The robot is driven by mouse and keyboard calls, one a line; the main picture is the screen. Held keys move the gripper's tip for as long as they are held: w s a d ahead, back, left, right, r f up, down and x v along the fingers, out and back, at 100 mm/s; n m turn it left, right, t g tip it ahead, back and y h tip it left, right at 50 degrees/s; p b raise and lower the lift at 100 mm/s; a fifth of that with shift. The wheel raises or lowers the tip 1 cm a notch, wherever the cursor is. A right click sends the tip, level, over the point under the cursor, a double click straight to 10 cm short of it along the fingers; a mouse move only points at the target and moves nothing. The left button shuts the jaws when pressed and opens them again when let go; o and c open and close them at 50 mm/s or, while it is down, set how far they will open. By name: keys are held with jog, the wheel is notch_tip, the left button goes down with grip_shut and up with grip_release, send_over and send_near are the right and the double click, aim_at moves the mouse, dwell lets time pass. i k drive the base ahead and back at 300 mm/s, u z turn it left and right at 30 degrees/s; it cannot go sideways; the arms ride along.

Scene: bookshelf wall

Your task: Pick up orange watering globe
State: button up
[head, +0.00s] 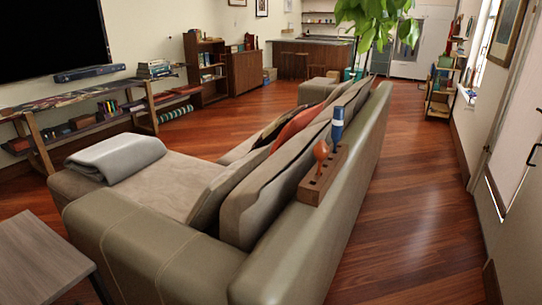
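The orange watering globe (321,151) stands upright, bulb on top, with its narrow stem at a wooden block with holes (311,193). The block lies along the top of the sofa's backrest. A blue and white bottle-like object (337,126) stands upright just behind the globe, also at the block. How deep the globe's stem goes into the block is too small to tell. My gripper is not in view.
The green-grey sofa (190,265) fills the middle, with cushions and a folded grey blanket (115,157). A grey table (35,262) is at the lower left. The wooden floor (420,225) right of the sofa is clear up to the wall. A leafy plant (372,18) hangs over the far end.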

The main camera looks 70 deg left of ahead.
aim_at(321, 150)
jog(key=u, duration=1.9)
jog(key=k, duration=0.5)
jog(key=z, duration=1.85)
jog(key=i, duration=0.4)
jog(key=u, duration=1.75)
